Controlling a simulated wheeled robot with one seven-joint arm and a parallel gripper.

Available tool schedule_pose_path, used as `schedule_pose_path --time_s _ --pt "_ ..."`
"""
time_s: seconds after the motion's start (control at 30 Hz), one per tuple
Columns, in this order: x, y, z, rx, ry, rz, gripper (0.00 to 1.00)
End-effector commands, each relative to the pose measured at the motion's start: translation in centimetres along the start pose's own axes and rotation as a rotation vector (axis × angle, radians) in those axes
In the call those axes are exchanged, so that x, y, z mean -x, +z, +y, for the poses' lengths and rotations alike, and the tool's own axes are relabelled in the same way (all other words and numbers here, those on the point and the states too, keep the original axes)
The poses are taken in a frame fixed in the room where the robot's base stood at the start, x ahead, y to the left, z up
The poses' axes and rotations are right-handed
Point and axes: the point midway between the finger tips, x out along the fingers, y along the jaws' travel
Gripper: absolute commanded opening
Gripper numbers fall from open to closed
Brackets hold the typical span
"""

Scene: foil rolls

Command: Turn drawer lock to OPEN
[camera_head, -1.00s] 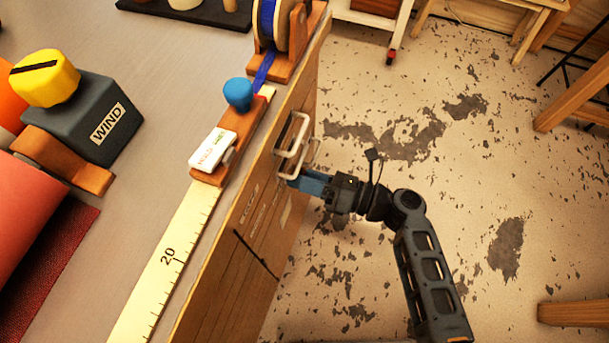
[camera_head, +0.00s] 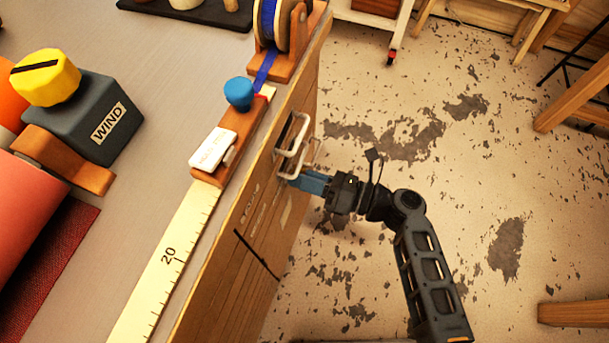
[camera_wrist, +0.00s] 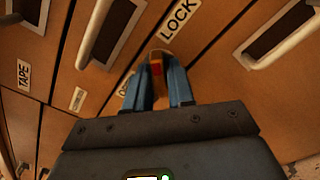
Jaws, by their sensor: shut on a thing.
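The drawer lock (camera_wrist: 157,68) is a small knob with a red part on the wooden drawer front, in the wrist view. A "LOCK" label (camera_wrist: 180,18) sits above it, and another label (camera_wrist: 125,85), partly covered by a finger, sits to its left. My gripper (camera_wrist: 158,88) has its blue fingers on either side of the knob and is shut on it. In the head view my gripper (camera_head: 300,181) reaches the cabinet front (camera_head: 245,215) from the right, below the white handles; the lock itself is hidden there.
White drawer handles (camera_head: 292,138) stick out close above my gripper; one handle (camera_wrist: 95,32) also shows in the wrist view. The bench top holds a WIND box (camera_head: 90,115), a white-and-blue slider and a ruler (camera_head: 165,262). Open floor lies to the right.

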Motion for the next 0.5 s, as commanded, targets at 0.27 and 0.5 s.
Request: schedule_pose_path --time_s 0.27,0.5 --pt "0.04 -0.07 -0.08 0.163 -0.002 0.000 0.00" --pt "0.05 -0.12 -0.14 0.385 -0.002 0.000 0.00"
